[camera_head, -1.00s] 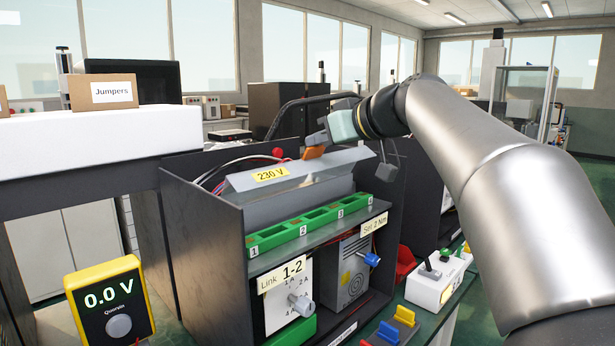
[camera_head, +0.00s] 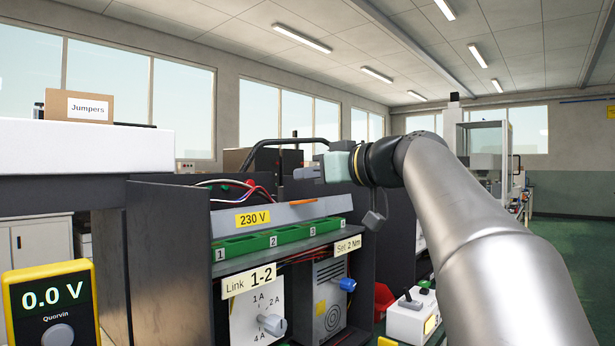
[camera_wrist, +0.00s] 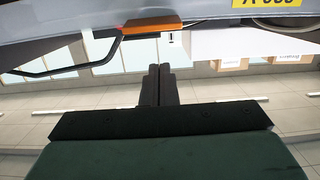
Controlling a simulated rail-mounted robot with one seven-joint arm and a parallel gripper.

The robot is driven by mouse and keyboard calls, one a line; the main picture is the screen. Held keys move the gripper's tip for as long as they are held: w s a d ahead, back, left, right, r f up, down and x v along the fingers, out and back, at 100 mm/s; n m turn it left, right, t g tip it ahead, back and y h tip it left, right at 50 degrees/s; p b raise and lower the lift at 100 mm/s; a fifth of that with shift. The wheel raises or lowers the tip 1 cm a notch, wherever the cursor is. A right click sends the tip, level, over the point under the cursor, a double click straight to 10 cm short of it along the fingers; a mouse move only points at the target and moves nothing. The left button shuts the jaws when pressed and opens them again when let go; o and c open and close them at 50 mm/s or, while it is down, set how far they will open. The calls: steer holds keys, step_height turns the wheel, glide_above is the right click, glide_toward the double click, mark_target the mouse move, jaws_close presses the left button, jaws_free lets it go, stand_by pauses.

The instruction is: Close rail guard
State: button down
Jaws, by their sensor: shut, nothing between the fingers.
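The rail guard (camera_head: 300,211) is a long grey cover with a yellow 230 V label, just above and behind the green terminal strip (camera_head: 250,245). In the wrist view the guard (camera_wrist: 210,16) crosses the top edge, with an orange tab (camera_wrist: 150,25). My gripper (camera_head: 305,172) is shut and empty, above the guard. In the wrist view its fingertips (camera_wrist: 159,68) appear apart from the tab. I cannot tell the guard's exact tilt.
Dark side panels (camera_head: 170,260) flank the cabinet. Red and white wires (camera_head: 235,184) rise behind the guard. A black curved bar (camera_head: 290,143) stands behind. A yellow meter (camera_head: 52,305) reading 0.0 V is at front left; a white switch box (camera_head: 410,318) is at right.

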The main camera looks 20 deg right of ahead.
stand_by(0.3)
step_height(320, 180, up, 5)
steer(key=p, duration=0.4)
steer(key=s+d+f+b, duration=0.2)
steer(key=s+d+f, duration=0.2)
steer(key=s+f, duration=0.3)
steer(key=s+a+f+m+g+h+p, duration=0.4)
steer(key=a+f+g+p, duration=0.6)
steer(key=p, duration=0.7)
steer(key=s+f+m+g+h+p, duration=0.1)
steer(key=s+f+g+h+p, duration=0.1)
steer(key=s+f+p, duration=0.2)
steer(key=s+a+f+g+h+p, duration=0.1)
steer(key=s+f+p, duration=0.3)
steer(key=s+p, duration=0.5)
steer(key=s+h, duration=0.1)
steer(key=s, duration=0.2)
steer(key=shift+s+f+m+g+p, duration=0.25)
steer(key=shift+f+m+g+p, duration=0.05)
steer(key=shift+f+m+g, duration=0.1)
